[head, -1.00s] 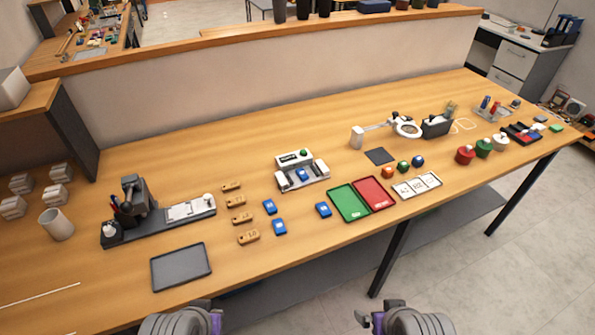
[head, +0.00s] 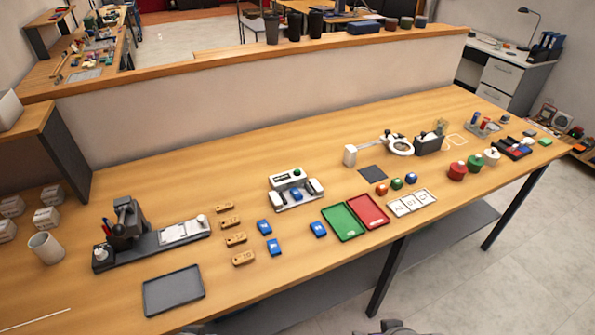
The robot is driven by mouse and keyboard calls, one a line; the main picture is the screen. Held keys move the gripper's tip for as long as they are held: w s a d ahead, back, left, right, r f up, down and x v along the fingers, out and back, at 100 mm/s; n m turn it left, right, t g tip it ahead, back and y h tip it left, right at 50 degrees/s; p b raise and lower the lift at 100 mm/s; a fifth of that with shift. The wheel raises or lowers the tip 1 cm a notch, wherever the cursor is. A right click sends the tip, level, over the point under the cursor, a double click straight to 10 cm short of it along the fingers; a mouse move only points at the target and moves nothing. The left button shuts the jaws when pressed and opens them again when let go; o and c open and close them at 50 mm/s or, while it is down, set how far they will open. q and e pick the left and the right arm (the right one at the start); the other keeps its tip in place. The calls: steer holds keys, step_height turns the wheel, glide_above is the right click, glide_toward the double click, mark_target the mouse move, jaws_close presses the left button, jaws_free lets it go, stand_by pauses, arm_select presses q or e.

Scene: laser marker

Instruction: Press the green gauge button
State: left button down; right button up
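The gauge (head: 295,190) is a small white and grey device near the middle of the wooden table. Its green button (head: 297,173) is on the top right of its back housing, beside a dark display. A blue block (head: 296,195) sits in the gauge between two grey-white side pieces. Neither gripper's fingers are in the picture, and both arms are well in front of and below the gauge.
Blue blocks (head: 318,229) and wooden tags (head: 236,239) lie left and front of the gauge. A green tray (head: 342,222) and a red tray (head: 368,210) are at front right. A magnifier lamp (head: 399,146) stands right. The table behind the gauge is clear.

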jaws_close()
stand_by(1.5)
